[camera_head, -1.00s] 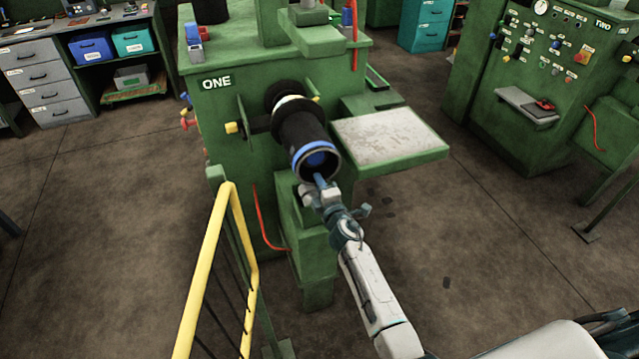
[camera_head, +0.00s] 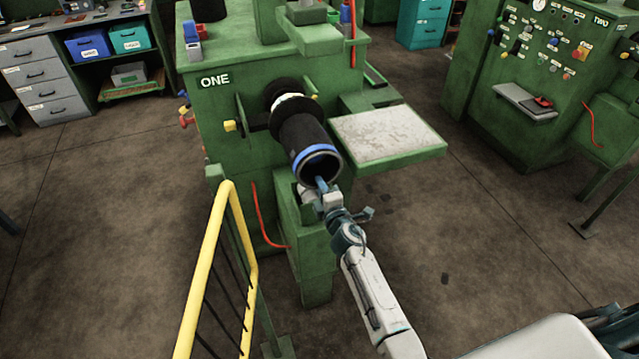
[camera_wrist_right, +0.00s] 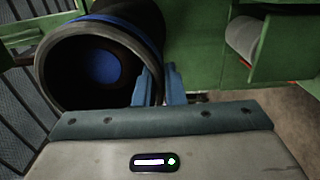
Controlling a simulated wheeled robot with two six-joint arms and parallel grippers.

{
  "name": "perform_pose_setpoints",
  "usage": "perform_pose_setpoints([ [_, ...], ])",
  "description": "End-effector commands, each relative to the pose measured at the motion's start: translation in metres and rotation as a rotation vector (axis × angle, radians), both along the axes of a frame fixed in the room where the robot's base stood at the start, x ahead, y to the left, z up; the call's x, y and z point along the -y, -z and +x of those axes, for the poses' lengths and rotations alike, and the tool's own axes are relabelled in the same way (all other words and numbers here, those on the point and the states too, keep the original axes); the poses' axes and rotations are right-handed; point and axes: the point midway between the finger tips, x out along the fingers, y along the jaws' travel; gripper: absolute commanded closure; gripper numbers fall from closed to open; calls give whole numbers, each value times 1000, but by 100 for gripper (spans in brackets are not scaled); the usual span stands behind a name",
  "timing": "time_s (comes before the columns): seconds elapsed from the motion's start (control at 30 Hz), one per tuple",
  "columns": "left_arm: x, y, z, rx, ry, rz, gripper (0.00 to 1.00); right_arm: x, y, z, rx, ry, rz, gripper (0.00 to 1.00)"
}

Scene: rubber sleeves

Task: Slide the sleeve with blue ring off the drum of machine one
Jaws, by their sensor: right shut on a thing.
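The black sleeve with the blue ring (camera_head: 302,141) sits around the drum of machine one (camera_head: 230,110), its open end toward me and slightly down. In the right wrist view its open mouth (camera_wrist_right: 52,75) fills the upper left. The drum's blue end face (camera_wrist_right: 101,67) shows deep inside it. My right gripper (camera_head: 322,184) is at the lower rim of the sleeve. In the right wrist view its two blue fingers (camera_wrist_right: 159,86) are shut on the rim at the right side of the mouth. My left gripper is not in view.
A green side table with a worn grey top (camera_head: 385,134) juts out right of the sleeve. A yellow railing (camera_head: 207,270) stands at the front left. A red cable (camera_head: 262,222) hangs below the drum. Machine two (camera_head: 545,75) is at the far right, with open floor between.

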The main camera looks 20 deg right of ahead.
Motion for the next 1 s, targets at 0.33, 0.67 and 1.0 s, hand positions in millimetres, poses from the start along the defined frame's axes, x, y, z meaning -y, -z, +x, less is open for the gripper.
perform_pose_setpoints([
  [0.33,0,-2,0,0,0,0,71,0,-2,-7,4,-1,1,100],
  [0.67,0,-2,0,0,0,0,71,0,-1,-7,2,-1,1,65],
  [1.0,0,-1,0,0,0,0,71,0,2,-8,-3,1,1,64],
])
